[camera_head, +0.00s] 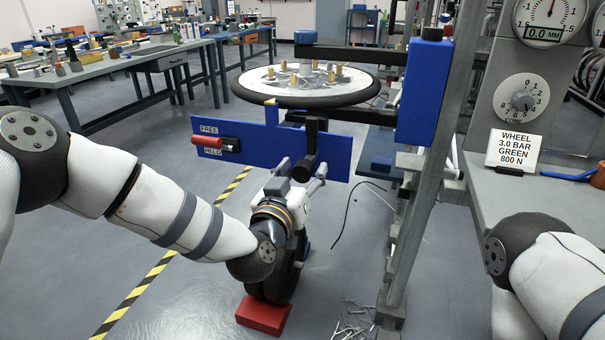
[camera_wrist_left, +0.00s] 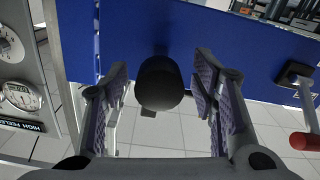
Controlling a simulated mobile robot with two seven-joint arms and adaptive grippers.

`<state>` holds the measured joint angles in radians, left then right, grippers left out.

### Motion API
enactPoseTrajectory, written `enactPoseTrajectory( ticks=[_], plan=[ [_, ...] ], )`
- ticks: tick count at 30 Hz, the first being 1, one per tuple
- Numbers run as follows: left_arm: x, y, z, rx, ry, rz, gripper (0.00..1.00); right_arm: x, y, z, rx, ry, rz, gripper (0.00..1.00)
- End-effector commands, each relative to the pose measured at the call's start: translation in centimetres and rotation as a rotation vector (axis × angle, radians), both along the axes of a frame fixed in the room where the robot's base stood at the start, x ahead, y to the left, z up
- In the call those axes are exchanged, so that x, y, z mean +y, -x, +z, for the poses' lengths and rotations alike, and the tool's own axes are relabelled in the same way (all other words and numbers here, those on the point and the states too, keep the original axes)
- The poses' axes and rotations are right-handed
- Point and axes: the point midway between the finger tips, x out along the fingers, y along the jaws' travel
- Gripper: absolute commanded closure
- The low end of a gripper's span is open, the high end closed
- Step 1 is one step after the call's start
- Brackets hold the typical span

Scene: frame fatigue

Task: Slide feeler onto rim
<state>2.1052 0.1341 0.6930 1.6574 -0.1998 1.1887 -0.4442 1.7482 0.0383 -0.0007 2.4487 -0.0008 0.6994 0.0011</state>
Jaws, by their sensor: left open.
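The wheel (camera_head: 345,97) lies flat, its black tyre around a pale disc with several brass posts. A blue panel (camera_head: 255,140) marked FREE and HELD stands below its near edge. A small yellow tip (camera_head: 270,101), possibly the feeler's, shows at the panel's top, close under the tyre; contact cannot be told. A black knob (camera_head: 308,163) sticks out of the panel's front. My left gripper (camera_head: 305,178) is at this knob. In the left wrist view the knob (camera_wrist_left: 160,82) sits between the two open fingers, with gaps on both sides. My right gripper is out of view.
A red-handled lever (camera_head: 207,140) sits on the panel left of the knob. A grey post (camera_head: 425,170) and blue block (camera_head: 424,90) stand to the right. A gauge panel (camera_head: 530,60) is farther right. A red block (camera_head: 263,315) lies on the floor.

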Motion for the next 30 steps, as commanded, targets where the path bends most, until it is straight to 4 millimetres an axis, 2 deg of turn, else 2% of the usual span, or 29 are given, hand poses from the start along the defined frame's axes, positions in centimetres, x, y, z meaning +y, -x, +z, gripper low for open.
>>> enactPoseTrajectory(
  ticks=[8, 12, 15, 20, 25, 30],
  plan=[
    [-0.1, -0.2, 0.1, -0.001, 0.000, -0.001, 0.50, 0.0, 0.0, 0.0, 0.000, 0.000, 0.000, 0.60],
    [-0.1, -0.2, 0.1, -0.001, 0.000, -0.001, 0.81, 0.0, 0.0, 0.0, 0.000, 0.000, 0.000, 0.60],
    [-0.1, -0.2, 0.1, -0.001, 0.000, -0.001, 1.00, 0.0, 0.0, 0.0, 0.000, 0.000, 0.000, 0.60],
    [-0.2, -0.5, -0.1, 0.000, 0.000, 0.000, 1.00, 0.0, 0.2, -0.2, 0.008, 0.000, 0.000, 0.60],
    [-1.0, -3.2, -0.7, 0.005, -0.002, 0.000, 1.00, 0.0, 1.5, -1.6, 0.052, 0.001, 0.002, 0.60],
    [-1.5, -4.4, -0.2, 0.002, -0.001, -0.001, 1.00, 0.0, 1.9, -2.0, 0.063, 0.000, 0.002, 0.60]
  ],
)
